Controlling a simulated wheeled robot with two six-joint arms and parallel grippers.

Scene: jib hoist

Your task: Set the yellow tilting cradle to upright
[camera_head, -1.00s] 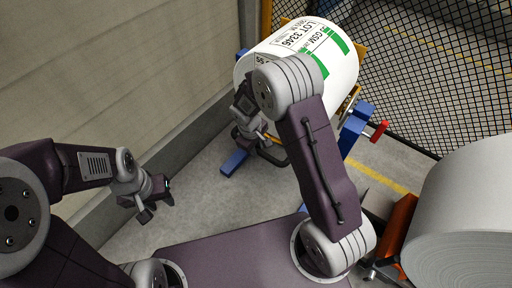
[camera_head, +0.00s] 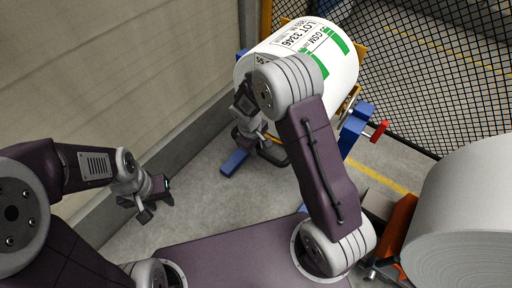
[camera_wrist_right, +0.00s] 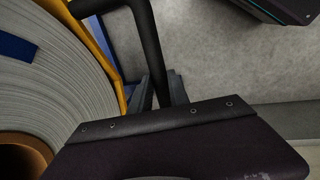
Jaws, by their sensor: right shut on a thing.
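The yellow tilting cradle (camera_head: 362,50) is mostly hidden under a big white roll (camera_head: 318,62) with green stripes and a lot label. The roll lies on its side. The cradle rests on a blue frame (camera_head: 352,128). In the right wrist view the cradle's yellow edge (camera_wrist_right: 104,42) curves round the roll's end face (camera_wrist_right: 58,75). My right gripper (camera_wrist_right: 165,88) is shut on a black bar handle (camera_wrist_right: 148,40) beside the roll; in the head view my arm partly covers this grip. My left gripper (camera_head: 158,198) is open and empty above the floor, apart from the cradle.
A wall (camera_head: 120,80) runs along the left and a black mesh fence (camera_head: 440,75) stands behind. A red handle (camera_head: 379,131) sticks out right of the frame. A second large roll (camera_head: 465,205) with an orange support (camera_head: 397,232) is at the right. Floor between my arms is clear.

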